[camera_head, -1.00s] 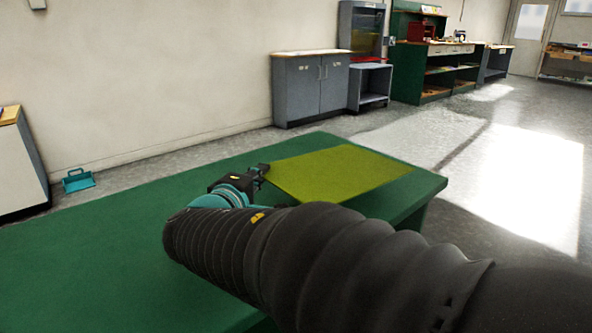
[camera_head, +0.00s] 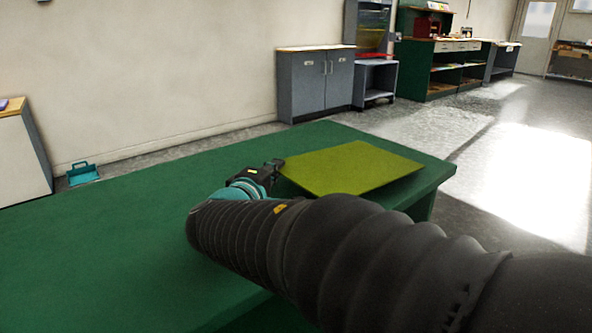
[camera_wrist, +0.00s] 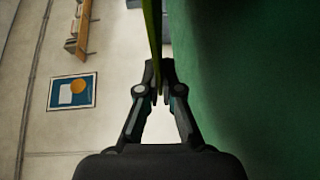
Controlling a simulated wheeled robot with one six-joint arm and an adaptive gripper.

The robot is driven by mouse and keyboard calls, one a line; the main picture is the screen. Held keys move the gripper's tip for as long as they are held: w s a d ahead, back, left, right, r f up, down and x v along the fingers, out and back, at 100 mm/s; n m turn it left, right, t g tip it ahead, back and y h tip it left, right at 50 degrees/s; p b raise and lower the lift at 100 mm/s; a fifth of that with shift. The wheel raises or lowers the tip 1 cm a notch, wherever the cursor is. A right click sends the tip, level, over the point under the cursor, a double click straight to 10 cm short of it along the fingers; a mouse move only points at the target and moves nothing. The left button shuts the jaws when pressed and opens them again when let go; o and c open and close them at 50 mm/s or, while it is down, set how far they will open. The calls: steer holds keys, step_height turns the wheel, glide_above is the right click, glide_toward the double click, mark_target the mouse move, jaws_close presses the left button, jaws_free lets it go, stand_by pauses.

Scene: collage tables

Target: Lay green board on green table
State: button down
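The green board (camera_head: 352,167) is a thin yellow-green sheet over the far right part of the green table (camera_head: 120,235). My gripper (camera_head: 277,166) is at the board's left edge. In the wrist view, my gripper (camera_wrist: 160,88) is shut on the board (camera_wrist: 153,35), which shows edge-on between the fingertips. The table top (camera_wrist: 260,90) fills the right side there. The board lies roughly parallel to the table, seemingly a little above it; the exact gap cannot be told. My arm hides part of the table's near side.
The table's right edge (camera_head: 440,180) is close to the board, with open floor beyond. Grey cabinets (camera_head: 315,82) stand along the wall. A teal carrier (camera_head: 83,173) lies on the floor at left. The table's left part is clear.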

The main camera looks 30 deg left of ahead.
steer(key=shift+w+d+f+b, duration=0.2)
steer(key=shift+w+f+b, duration=0.2)
steer(key=shift+f+b, duration=0.4)
steer(key=c, duration=0.8)
jaws_free()
steer(key=shift+f, duration=0.15)
steer(key=shift+c, duration=0.2)
steer(key=shift+f+b, duration=0.3)
steer(key=shift+b, duration=0.05)
steer(key=shift+c, duration=0.8)
